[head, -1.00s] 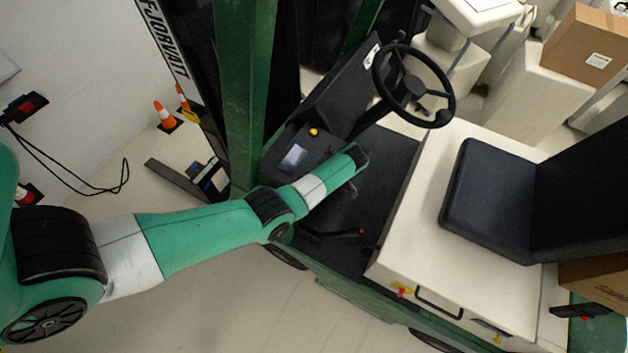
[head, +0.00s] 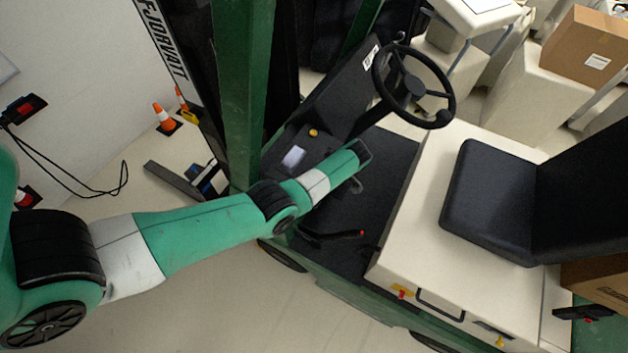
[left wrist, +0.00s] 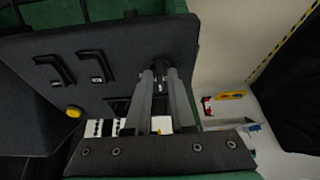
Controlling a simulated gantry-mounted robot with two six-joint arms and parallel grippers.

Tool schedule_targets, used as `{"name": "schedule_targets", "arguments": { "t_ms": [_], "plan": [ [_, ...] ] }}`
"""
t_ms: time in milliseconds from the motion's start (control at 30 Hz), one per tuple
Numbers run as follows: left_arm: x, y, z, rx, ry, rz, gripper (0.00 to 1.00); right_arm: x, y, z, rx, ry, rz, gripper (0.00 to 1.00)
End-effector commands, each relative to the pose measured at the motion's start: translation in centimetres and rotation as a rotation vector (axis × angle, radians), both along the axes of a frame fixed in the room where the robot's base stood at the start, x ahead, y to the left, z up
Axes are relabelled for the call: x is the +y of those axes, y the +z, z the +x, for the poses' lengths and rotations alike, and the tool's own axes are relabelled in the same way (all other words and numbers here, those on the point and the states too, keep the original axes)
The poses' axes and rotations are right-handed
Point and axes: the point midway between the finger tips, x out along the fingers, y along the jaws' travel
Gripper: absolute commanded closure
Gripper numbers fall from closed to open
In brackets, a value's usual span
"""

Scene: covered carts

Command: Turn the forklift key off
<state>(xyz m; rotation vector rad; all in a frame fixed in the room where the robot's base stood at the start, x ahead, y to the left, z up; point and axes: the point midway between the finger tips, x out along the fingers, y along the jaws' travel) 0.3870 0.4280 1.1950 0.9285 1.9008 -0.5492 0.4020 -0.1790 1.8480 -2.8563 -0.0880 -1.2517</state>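In the left wrist view, a small dark part that looks like the forklift key and its switch (left wrist: 160,68) sits on the dark dashboard panel (left wrist: 110,60). My left gripper (left wrist: 160,75) has its two grey fingers on either side of this part, with a gap between them. Whether they touch it, and which way the key is turned, is too small and dark to tell. In the head view the left arm reaches over the forklift's dashboard (head: 290,140), and its wrist hides the key area. My right gripper is not in view.
The steering wheel (head: 413,85) is beyond the left wrist. The black seat (head: 490,200) is to the right, and a red-tipped lever (head: 335,235) is below the arm. A yellow button (left wrist: 73,112) and two black levers (left wrist: 75,68) are on the panel. The green mast (head: 245,90) stands close behind the arm.

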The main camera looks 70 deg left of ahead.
Motion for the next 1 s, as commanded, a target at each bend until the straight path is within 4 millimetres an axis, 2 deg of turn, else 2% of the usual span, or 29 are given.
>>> {"name": "schedule_targets", "arguments": {
  "t_ms": [33,67,100,333,467,800,1000],
  "plan": [
    [0.0,0.0,0.0,0.000,-0.001,0.000,0.67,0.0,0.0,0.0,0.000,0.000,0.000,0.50],
    [0.0,0.0,0.0,0.000,-0.001,0.000,0.61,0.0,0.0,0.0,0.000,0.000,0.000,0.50],
    [0.0,0.0,0.0,-0.001,-0.001,-0.001,0.60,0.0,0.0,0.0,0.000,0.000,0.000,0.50],
    [0.0,-0.1,0.0,-0.001,-0.003,0.000,0.60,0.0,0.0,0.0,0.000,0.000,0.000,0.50],
    [-0.3,0.7,0.3,-0.002,-0.003,0.000,0.60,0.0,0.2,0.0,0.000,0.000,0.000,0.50],
    [-3.1,7.2,2.6,-0.007,-0.005,0.000,0.60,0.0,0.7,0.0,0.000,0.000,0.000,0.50],
    [-4.2,9.7,3.3,-0.003,-0.002,0.000,0.60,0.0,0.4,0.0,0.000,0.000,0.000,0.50]
  ]
}}
